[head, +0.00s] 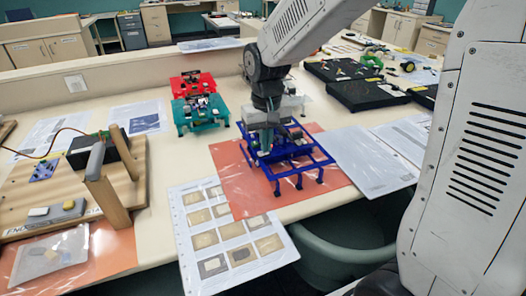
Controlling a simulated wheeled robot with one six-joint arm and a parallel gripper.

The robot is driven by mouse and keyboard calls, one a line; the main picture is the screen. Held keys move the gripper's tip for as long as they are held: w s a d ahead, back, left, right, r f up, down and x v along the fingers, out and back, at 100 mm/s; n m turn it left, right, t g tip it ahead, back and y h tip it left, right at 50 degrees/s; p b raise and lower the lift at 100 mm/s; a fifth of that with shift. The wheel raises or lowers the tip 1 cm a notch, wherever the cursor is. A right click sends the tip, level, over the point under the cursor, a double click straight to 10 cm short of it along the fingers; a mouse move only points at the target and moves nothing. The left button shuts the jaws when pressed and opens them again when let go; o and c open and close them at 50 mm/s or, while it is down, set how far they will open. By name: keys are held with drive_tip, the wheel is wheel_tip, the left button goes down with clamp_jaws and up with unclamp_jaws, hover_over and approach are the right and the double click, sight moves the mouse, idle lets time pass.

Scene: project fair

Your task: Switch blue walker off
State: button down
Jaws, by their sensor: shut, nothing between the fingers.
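The blue walker (303,165) is a small blue frame with several legs, standing upright on an orange sheet near the middle of the table. My gripper (262,150) reaches down from above onto the walker's left part. Its fingertips are small and partly lost against the walker's parts; it looks shut, with nothing seen held. I cannot tell whether the fingers touch the walker. The walker's switch is not distinguishable, and my arm hides part of its top and back.
A teal walker (203,112) and a red walker (190,83) stand behind to the left. A wooden rig (130,178) is at the left. Black trays (367,95) lie at the back right. Papers (372,160) flank the orange sheet (233,182). A green bin (345,245) is below the table edge.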

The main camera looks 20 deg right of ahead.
drive_tip(key=shift+f, duration=0.15)
drive_tip(key=shift+r, duration=3.55)
drive_tip(key=shift+s+f, duration=0.2)
drive_tip(key=shift+s, duration=0.05)
drive_tip(key=s+d+r, duration=0.1)
drive_tip(key=s+d, duration=0.1)
drive_tip(key=s, duration=1)
drive_tip(key=s+d+r+t, duration=0.1)
drive_tip(key=s+d, duration=0.1)
drive_tip(key=s, duration=1)
drive_tip(key=shift+s+d+r, duration=0.25)
drive_tip(key=shift+d+r, duration=0.1)
drive_tip(key=shift+r, duration=0.05)
